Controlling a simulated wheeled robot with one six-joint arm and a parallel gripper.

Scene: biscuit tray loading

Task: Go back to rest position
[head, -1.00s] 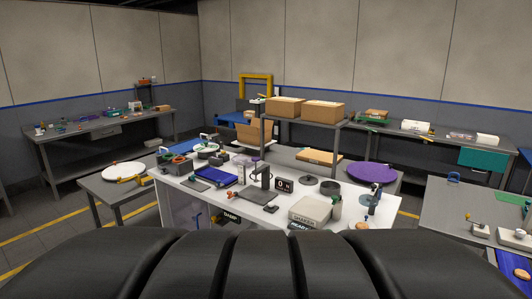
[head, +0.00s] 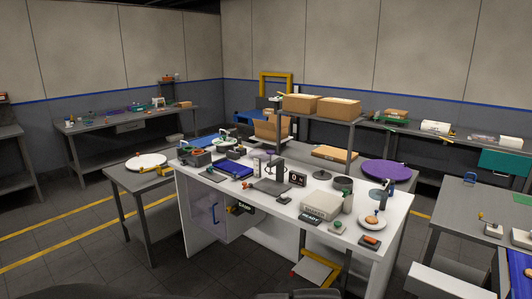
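My gripper is not in view. Only a low dark shape shows at the bottom edge of the head view, and it looks like part of my own body. The white workbench (head: 190,222) stands ahead, with many small items on its top. A white saucer (head: 383,224) with an orange-brown round piece (head: 372,219) on it sits near its right end. A small dark block with an orange top (head: 370,240) lies just in front of the saucer.
A grey side table (head: 125,178) with a white disc (head: 146,161) adjoins the bench on the left. A purple disc (head: 388,170) lies behind the bench. A grey table (head: 455,212) stands at right. The floor at front left is clear, with yellow lines.

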